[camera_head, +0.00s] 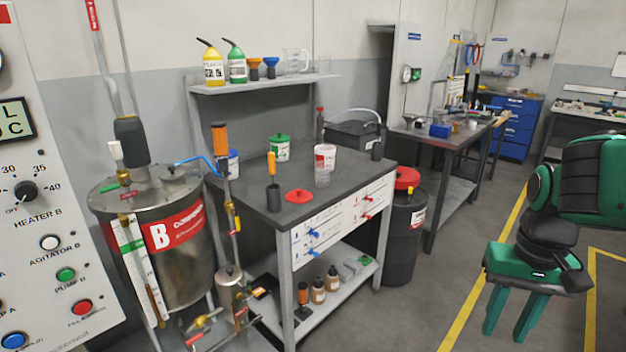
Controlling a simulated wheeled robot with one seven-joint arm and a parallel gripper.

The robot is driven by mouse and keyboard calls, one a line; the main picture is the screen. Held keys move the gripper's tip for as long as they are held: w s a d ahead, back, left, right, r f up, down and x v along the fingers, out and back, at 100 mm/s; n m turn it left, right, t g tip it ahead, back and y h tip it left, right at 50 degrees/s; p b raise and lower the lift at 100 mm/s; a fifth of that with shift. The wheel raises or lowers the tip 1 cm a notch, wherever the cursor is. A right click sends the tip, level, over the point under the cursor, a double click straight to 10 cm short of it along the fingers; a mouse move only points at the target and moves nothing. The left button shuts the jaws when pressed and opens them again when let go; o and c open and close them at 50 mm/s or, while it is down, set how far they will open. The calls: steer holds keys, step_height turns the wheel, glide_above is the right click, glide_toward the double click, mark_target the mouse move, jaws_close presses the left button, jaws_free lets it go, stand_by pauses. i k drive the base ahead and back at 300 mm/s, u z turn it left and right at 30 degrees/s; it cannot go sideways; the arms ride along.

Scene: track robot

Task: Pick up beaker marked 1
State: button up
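A clear jug-like vessel (295,61) stands on the shelf above, also with no readable number. My gripper (513,327) hangs at the lower right over the floor, fingers pointing down. Its two green fingers are apart with nothing between them. It is well to the right of the workbench and touches nothing.
A red lid (299,196), an orange-handled tool (272,182) and a green-lidded pot (279,148) share the bench top. A dark drum with a red lid (406,180) stands between the bench and my gripper. A steel tank (165,245) is at left. Open floor lies centre right.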

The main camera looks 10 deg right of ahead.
mark_target(322, 168)
steer(key=z, duration=0.05)
steer(key=i, duration=1.45)
